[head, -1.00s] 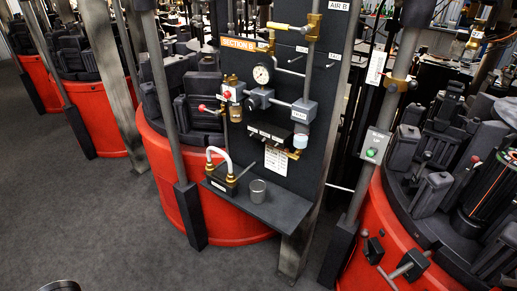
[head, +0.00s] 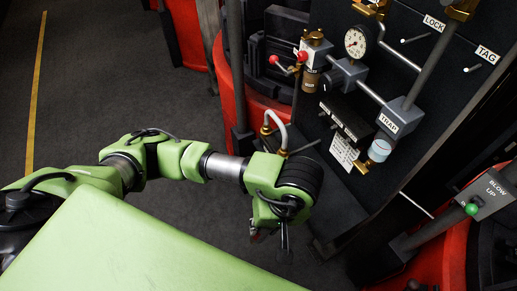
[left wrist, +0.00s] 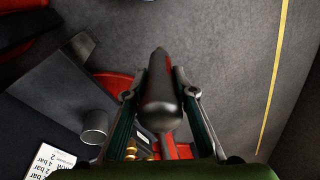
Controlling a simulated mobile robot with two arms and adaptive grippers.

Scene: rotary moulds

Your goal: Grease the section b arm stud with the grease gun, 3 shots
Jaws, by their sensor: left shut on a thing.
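My left gripper (head: 268,236) hangs low in front of the panel's shelf in the head view. In the left wrist view its two fingers (left wrist: 160,92) are closed around a dark grey cylinder with a tapered nose, which looks like the grease gun (left wrist: 162,105). The nose points away from the wrist, over the floor. In the head view the held thing is mostly hidden by the gripper. I cannot make out the section b arm stud in either view. My right gripper is not in view.
The dark panel carries a gauge (head: 356,42), a trap box (head: 400,118) and red-knobbed valves (head: 302,57). A bent grey pipe (head: 280,128) rises by the shelf. A metal cup (left wrist: 95,124) stands on the shelf (left wrist: 66,88). Grey floor (head: 110,90) lies open at left.

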